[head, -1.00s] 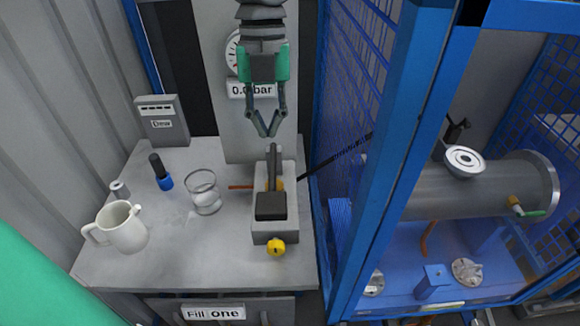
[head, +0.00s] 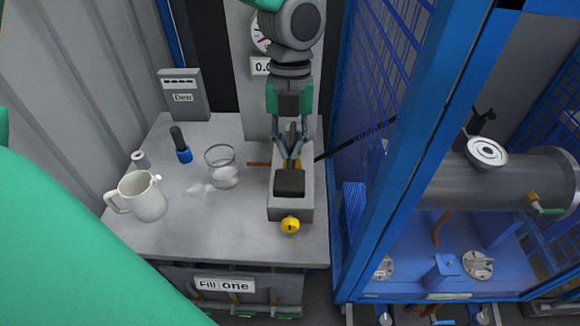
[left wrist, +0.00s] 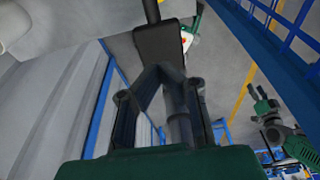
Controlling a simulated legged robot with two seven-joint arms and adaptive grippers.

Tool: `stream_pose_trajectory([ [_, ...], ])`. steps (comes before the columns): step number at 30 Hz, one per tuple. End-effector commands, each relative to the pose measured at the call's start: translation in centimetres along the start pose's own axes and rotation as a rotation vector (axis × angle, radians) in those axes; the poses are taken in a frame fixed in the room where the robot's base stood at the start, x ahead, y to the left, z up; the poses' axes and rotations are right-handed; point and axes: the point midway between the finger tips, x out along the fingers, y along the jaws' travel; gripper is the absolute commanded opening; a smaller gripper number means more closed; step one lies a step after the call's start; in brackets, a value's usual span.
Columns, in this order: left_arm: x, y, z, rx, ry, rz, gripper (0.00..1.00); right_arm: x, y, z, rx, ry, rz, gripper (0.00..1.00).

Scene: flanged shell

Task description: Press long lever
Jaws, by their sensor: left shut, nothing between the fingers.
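The hand pump (head: 304,199) is a grey box on the right part of the bench, with a dark block (head: 289,182) on top and a yellow knob (head: 290,225) at its front. My left gripper (head: 290,164) is shut and empty, pointing down over the pump just behind the dark block. In the left wrist view the closed fingertips (left wrist: 162,70) lie against or just above the dark block (left wrist: 158,45); contact cannot be told. My right gripper is not in view.
A white jug (head: 145,197), a glass (head: 222,168) and a blue-and-black tool (head: 181,146) stand left of the pump on the bench (head: 225,235). A blue mesh cage (head: 365,100) rises close on the right, with a grey vessel (head: 425,185) inside.

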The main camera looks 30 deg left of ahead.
Motion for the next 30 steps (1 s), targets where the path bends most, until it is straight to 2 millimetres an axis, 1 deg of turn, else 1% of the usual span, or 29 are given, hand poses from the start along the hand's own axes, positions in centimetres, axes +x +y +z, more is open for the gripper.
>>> stream_pose_trajectory([
  [1,1.1,0.1,-0.1,0.0,0.003,0.005,0.0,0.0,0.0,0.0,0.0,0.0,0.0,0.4],
  [3,2.3,0.1,-0.1,-0.001,0.003,0.004,0.0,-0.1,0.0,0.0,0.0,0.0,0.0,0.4],
  [7,3.9,0.1,-0.1,0.0,0.001,0.003,0.0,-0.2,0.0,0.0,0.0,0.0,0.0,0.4],
  [12,4.9,0.1,-0.1,0.0,-0.001,0.002,0.0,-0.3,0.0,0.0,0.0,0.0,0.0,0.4],
  [24,5.3,0.1,-0.1,0.001,-0.009,0.002,0.0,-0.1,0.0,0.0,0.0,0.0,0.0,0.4],
  [26,5.9,0.1,-0.1,0.0,-0.028,0.004,0.0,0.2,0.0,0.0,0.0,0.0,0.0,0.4],
  [29,7.7,0.1,-0.2,0.004,-0.089,0.009,0.0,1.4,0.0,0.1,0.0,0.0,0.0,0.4],
  [30,8.7,0.1,-0.2,0.005,-0.122,0.009,0.0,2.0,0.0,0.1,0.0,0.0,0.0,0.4],
])
